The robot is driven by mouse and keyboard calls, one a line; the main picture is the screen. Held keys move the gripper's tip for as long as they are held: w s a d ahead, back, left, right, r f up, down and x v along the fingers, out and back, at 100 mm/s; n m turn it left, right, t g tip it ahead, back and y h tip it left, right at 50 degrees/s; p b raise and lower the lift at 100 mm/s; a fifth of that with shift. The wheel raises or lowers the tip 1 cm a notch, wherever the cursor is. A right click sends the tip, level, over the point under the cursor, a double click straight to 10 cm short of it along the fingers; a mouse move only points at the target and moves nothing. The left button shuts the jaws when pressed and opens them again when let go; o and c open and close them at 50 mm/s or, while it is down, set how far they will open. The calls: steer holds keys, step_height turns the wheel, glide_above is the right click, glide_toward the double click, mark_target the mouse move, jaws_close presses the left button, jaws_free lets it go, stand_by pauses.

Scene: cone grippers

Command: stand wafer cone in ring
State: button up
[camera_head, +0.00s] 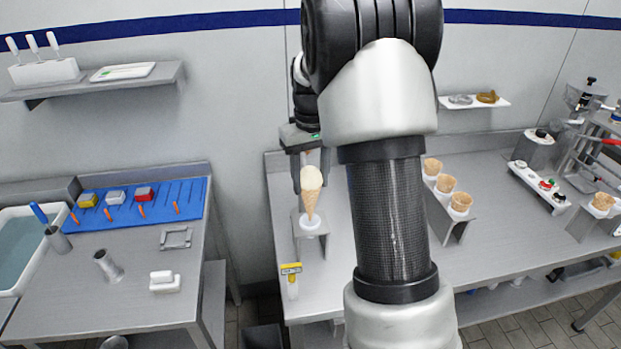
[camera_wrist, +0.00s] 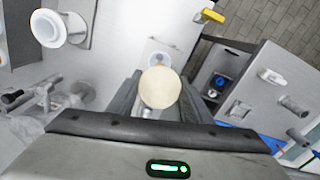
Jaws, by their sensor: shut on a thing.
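The wafer cone (camera_head: 312,199) is tan, with a pale rounded top, and hangs point down, close to upright. My gripper (camera_head: 310,175) is shut on its upper part. In the wrist view the cone's round pale top (camera_wrist: 161,88) sits between my fingers (camera_wrist: 158,103) and hides its lower part. The white ring (camera_head: 310,228) is on a small metal stand near the left end of the right-hand counter. The cone's tip overlaps the ring in the head view; I cannot tell whether it is inside or just above it. The ring also shows partly behind the cone in the wrist view (camera_wrist: 157,58).
Several wafer cups (camera_head: 446,184) stand on a raised rack to the right, past my arm. A yellow-headed tool (camera_head: 291,269) lies at the counter's left edge. A gap separates this counter from the left table (camera_head: 130,310). Bare counter (camera_head: 325,270) lies in front of the stand.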

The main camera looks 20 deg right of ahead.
mark_target(310, 207)
steer(key=shift+f, duration=0.25)
stand_by(0.5)
steer(key=shift+f+b, duration=2.85)
steer(key=shift+f, duration=1.65)
steer(key=o, duration=0.8)
steer(key=shift+r, duration=0.15)
step_height(310, 207, up, 17)
steer(key=shift+r+p, duration=0.1)
steer(key=shift+p, duration=0.5)
